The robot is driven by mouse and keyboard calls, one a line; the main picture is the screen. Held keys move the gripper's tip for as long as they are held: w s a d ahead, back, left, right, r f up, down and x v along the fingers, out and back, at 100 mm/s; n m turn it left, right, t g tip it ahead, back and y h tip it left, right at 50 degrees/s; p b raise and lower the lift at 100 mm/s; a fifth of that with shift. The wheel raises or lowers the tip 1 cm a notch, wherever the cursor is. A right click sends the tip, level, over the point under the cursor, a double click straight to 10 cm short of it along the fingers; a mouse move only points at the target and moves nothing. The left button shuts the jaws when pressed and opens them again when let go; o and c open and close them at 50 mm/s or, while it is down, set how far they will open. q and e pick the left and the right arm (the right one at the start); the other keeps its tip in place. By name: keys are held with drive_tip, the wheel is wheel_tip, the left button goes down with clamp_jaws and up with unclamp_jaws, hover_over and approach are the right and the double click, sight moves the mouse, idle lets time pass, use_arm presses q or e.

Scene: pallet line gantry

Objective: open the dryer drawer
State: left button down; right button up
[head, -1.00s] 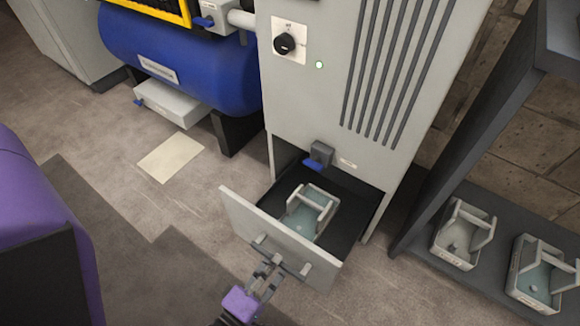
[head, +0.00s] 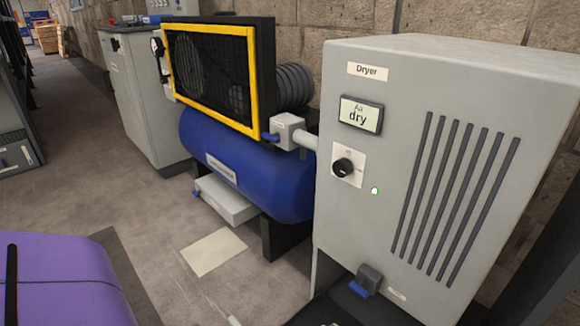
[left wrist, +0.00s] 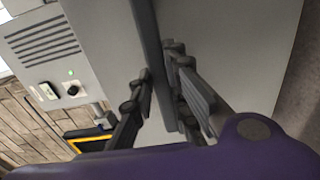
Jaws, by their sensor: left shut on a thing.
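The grey dryer (head: 370,235) stands at the right in the head view, its display reading "Air dry". Its drawer (head: 234,321) is pulled out below, but only a front corner and part of the dark inside show at the bottom edge. In the left wrist view, my left gripper (left wrist: 163,95) is shut on the drawer handle (left wrist: 153,50), a dark bar running between its fingers. The pale drawer front (left wrist: 235,50) fills much of that view. My left gripper is outside the head view now. My right gripper is in neither view.
A blue tank (head: 240,165) with a yellow-framed guard (head: 210,75) stands left of the dryer. A blue-handled latch (head: 365,281) sits low on the dryer front. A purple rounded object (head: 65,285) is at lower left. The floor between is open.

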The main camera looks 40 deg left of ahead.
use_arm(q)
drive_tip(key=c, duration=1.7)
unclamp_jaws()
drive_tip(key=s, duration=0.7)
drive_tip(key=shift+s+a, duration=0.15)
drive_tip(key=shift+s, duration=0.25)
